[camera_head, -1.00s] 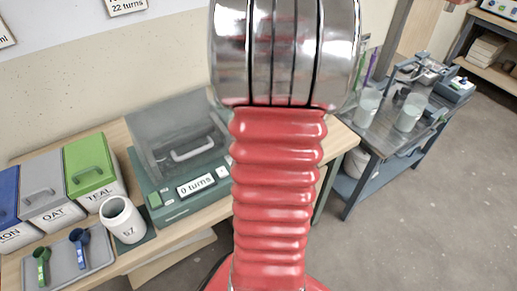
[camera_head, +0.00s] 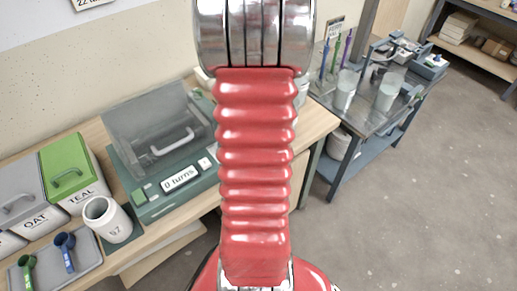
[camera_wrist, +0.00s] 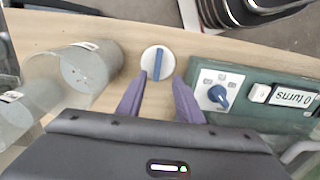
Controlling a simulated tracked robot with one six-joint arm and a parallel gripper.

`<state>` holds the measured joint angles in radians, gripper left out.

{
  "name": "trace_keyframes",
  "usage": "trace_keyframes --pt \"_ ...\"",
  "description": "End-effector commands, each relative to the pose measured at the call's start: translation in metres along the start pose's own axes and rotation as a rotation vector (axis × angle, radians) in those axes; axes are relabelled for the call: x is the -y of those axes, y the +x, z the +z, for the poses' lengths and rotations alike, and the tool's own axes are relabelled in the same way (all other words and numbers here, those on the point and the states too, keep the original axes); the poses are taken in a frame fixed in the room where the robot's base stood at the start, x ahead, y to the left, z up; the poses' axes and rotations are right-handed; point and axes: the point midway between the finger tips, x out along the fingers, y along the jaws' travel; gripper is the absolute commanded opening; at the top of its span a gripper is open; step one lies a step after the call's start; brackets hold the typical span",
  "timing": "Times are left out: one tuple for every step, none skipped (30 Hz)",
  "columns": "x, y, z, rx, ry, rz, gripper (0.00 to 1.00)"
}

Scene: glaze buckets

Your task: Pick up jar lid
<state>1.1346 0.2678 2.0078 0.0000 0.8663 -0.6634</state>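A round white lid with a raised blue bar handle (camera_wrist: 158,62) lies on the wooden bench in the wrist view; I take it for the jar lid. My gripper (camera_wrist: 158,84) has two purple fingers spread apart and empty, pointing at the lid from below in the picture. The fingertips are near the lid's lower edge, one to each side; whether they touch it I cannot tell. In the head view my red arm hides the lid and the gripper.
A grey cylindrical container (camera_wrist: 88,67) stands left of the lid. A green machine with a blue knob (camera_wrist: 219,95) sits close on the right. The head view shows this machine's "0 turns" display (camera_head: 181,177), a white jar (camera_head: 107,220) and a metal cart (camera_head: 370,118).

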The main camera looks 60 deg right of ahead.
Motion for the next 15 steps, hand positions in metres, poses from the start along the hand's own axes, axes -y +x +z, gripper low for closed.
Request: trace_keyframes --pt "0.0 0.009 0.001 0.003 0.0 -0.002 0.33" --pt "0.0 0.013 0.0 0.002 0.0 -0.002 0.33" --pt "0.0 0.018 0.0 0.002 0.0 -0.002 0.33" --pt "0.0 0.02 0.0 0.002 0.0 -0.002 0.33" --pt "0.0 0.023 0.0 0.001 0.0 -0.001 0.33" --pt "0.0 0.025 0.0 0.001 0.0 -0.001 0.33" --pt "0.0 0.027 0.0 0.001 0.0 -0.001 0.33" --pt "0.0 0.028 0.0 0.001 0.0 -0.001 0.33" --pt "0.0 0.028 0.0 0.001 0.001 0.0 0.33" --pt "0.0 0.028 0.0 0.0 0.001 0.0 0.33" --pt "0.0 0.028 0.0 0.0 0.001 0.0 0.33" --pt "0.0 0.028 0.0 0.0 0.001 0.0 0.33" --pt "0.0 0.028 0.0 0.0 0.001 0.0 0.33" --pt "0.0 0.028 0.0 0.0 0.001 0.0 0.33" --pt "-0.001 0.028 0.0 0.0 0.001 0.0 0.33"
